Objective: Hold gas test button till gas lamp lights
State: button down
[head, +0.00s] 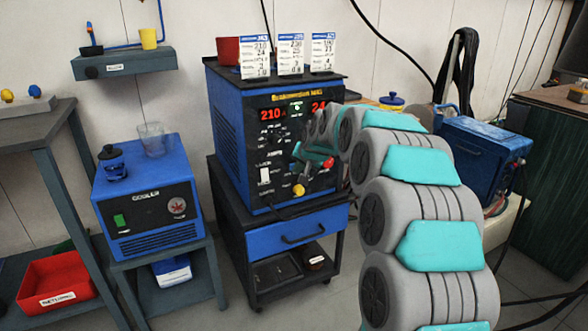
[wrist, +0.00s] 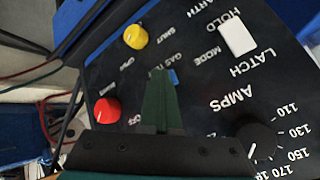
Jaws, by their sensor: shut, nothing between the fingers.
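The welder (head: 275,135) stands on a cart, its dark front panel facing me. In the wrist view, a small blue button (wrist: 173,77) sits by the partly covered "GAS T..." lettering. My gripper (wrist: 159,76) is shut and empty, its green fingers pointing at the panel with tips right beside the blue button. I cannot tell whether they touch it. In the head view my gripper (head: 308,157) is at the panel's lower part and hides the button. A small pale green mark (head: 297,106) shows between the red readouts; I cannot tell if it is the gas lamp.
Near my fingers are a yellow knob (wrist: 135,37), a red knob (wrist: 107,110), a white mode switch (wrist: 238,38) and the amps dial (wrist: 257,138). Three tags (head: 290,54) stand on the welder. A blue cooler (head: 150,195) stands left; a blue box (head: 480,155) is right.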

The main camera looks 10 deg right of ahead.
jog(key=shift+s, duration=0.15)
jog(key=shift+s+d+b, duration=0.25)
jog(key=shift+s+b, duration=0.05)
jog(key=shift+s, duration=0.4)
jog(key=s, duration=0.1)
jog(key=s+d+b, duration=0.1)
jog(key=s, duration=0.2)
jog(key=shift+s+d, duration=0.3)
jog(key=shift+s, duration=0.1)
dwell(0.3)
